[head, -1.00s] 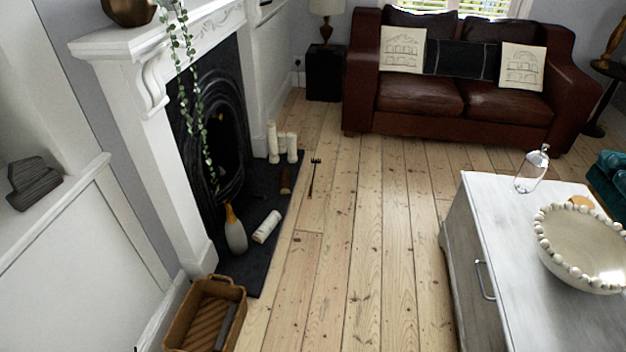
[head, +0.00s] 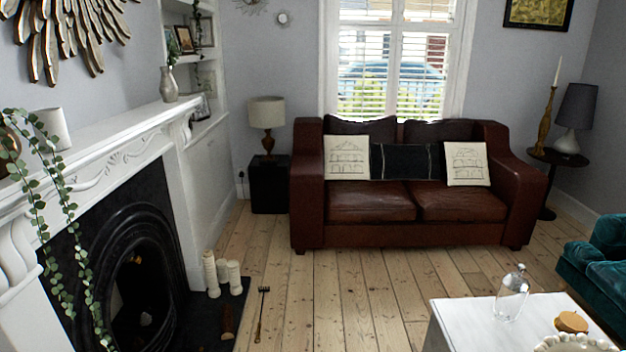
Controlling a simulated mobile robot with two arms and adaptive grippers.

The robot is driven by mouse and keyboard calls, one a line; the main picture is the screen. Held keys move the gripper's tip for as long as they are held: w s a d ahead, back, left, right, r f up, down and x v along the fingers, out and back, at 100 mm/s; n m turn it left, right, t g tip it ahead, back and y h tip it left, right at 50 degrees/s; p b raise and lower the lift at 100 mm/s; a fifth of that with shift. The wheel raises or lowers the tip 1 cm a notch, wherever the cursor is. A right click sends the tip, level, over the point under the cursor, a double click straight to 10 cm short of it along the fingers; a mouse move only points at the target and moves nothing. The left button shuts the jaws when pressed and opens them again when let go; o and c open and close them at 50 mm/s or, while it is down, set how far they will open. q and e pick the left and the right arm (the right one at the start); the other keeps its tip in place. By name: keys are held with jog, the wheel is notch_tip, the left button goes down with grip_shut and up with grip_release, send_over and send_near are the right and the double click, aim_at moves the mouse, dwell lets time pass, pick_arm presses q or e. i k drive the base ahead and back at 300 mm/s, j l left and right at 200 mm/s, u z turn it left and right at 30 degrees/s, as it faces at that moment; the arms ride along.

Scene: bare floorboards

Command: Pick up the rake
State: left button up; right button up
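The rake (head: 262,314) is a small, thin, fork-like tool. It lies on the bare floorboards just right of the dark hearth, with its pronged head pointing away from me and its handle toward me. Nothing covers it. Neither of my grippers shows in the head view, so I cannot see their state.
White candles (head: 222,273) stand on the dark hearth (head: 205,322) by the white fireplace (head: 165,143), left of the rake. A brown leather sofa (head: 408,235) stands behind. A white table (head: 470,322) is at the lower right. Floorboards (head: 345,310) between are clear.

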aim_at(258, 331)
jog(key=i+l, duration=0.1)
jog(key=i, duration=0.6)
jog(key=i+u, duration=0.15)
jog(key=i, duration=0.5)
jog(key=i+l, duration=0.25)
jog(key=i, duration=0.45)
jog(key=j+u, duration=0.05)
